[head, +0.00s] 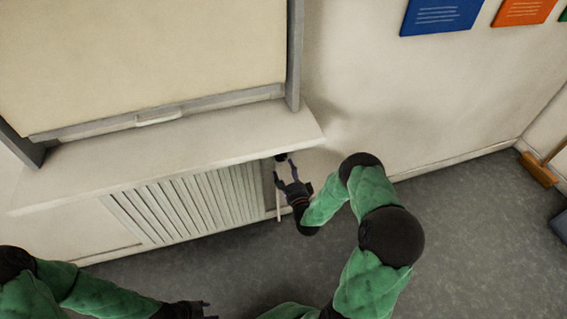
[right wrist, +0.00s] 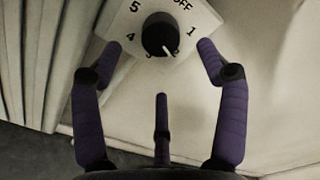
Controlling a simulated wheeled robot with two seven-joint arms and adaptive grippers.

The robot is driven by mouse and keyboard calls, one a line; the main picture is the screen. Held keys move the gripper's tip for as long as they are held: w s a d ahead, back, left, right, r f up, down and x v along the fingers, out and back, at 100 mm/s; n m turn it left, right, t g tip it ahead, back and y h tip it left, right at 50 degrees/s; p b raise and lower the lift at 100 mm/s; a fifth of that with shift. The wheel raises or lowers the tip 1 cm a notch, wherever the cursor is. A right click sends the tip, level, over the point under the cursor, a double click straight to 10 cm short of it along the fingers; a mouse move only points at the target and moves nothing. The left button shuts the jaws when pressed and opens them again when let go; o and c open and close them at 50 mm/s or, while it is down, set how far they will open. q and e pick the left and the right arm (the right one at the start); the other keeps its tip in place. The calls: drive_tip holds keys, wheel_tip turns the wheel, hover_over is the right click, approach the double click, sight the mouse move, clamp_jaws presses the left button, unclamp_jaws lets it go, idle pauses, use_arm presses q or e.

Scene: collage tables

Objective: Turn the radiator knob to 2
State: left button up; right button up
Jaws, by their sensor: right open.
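The radiator knob (right wrist: 158,35) is a round black dial on a white plate (right wrist: 115,32) marked OFF, 1, 4 and 5. In the right wrist view its white pointer slants to the lower right, between the 1 and the partly hidden lower marks; I cannot read the mark at its tip. In the head view the knob (head: 281,157) is a small dark shape under the sill's right end. My right gripper (head: 286,172) is open, its purple fingers spread around the knob's near side without visible contact. My left gripper (head: 207,309) is at the bottom edge, its jaws unclear.
The slatted radiator cover (head: 190,207) is left of my right gripper, under a white sill (head: 180,150) that overhangs it. A thin pale pipe (head: 278,205) runs down beside the cover. Grey floor (head: 470,215) is open to the right. A wooden-headed broom (head: 538,170) stands at the far right.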

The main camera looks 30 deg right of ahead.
drive_tip(key=v, duration=0.5)
drive_tip(key=shift+s, duration=0.1)
idle(0.4)
drive_tip(key=s+a+f+n+g+y+p, duration=0.2)
drive_tip(key=a+f+n+g+y, duration=0.15)
drive_tip(key=a+n, duration=0.3)
drive_tip(key=s+a+f+n+g+y+p, duration=0.1)
drive_tip(key=a+f+n+g+y+p, duration=0.15)
drive_tip(key=a+n+g, duration=0.35)
drive_tip(key=s+a+n+g+y+p, duration=0.1)
drive_tip(key=s+a+n+g, duration=0.2)
drive_tip(key=s, duration=0.6)
drive_tip(key=s+a+n+g+y+p, duration=0.1)
drive_tip(key=s+a+n+g+p, duration=0.1)
drive_tip(key=s+a+n+g, duration=0.2)
drive_tip(key=s+a+r+n, duration=0.1)
drive_tip(key=s+a+n, duration=0.2)
drive_tip(key=s+a, duration=0.3)
drive_tip(key=shift+s, duration=0.2)
drive_tip(key=shift+a+g, duration=0.15)
drive_tip(key=shift+g, duration=0.1)
